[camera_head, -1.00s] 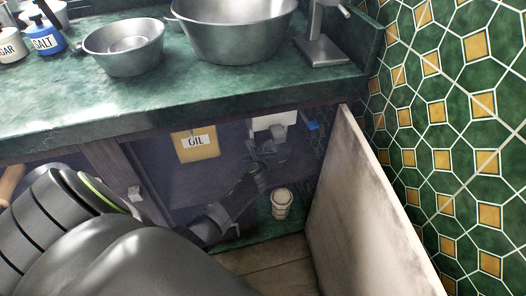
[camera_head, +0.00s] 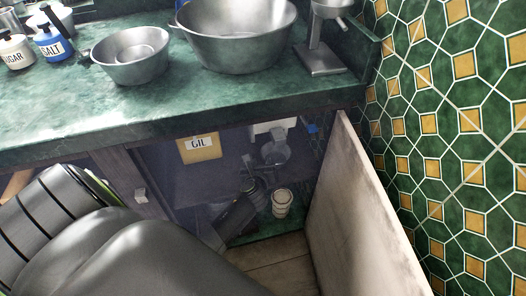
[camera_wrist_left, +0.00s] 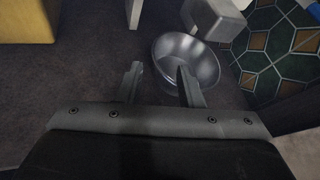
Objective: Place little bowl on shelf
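The little bowl (camera_head: 275,152) is a shiny metal bowl inside the open cabinet under the counter, on the shelf (camera_wrist_left: 75,85). It also shows in the left wrist view (camera_wrist_left: 200,62), upright with its opening visible. My left gripper (camera_wrist_left: 158,74) is open, its two fingers spread and nothing gripped between them. The right-hand finger overlaps the near side of the bowl in the picture; I cannot tell whether it touches. In the head view my left arm reaches into the cabinet and the gripper is dark and partly hidden. My right gripper is not in view.
A yellow oil container (camera_head: 199,148) stands left of the bowl and a white object (camera_head: 272,127) behind it. A stack of cups (camera_head: 282,203) sits lower down. The open cabinet door (camera_head: 352,205) bounds the right side. Metal bowls (camera_head: 238,35) stand on the counter above.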

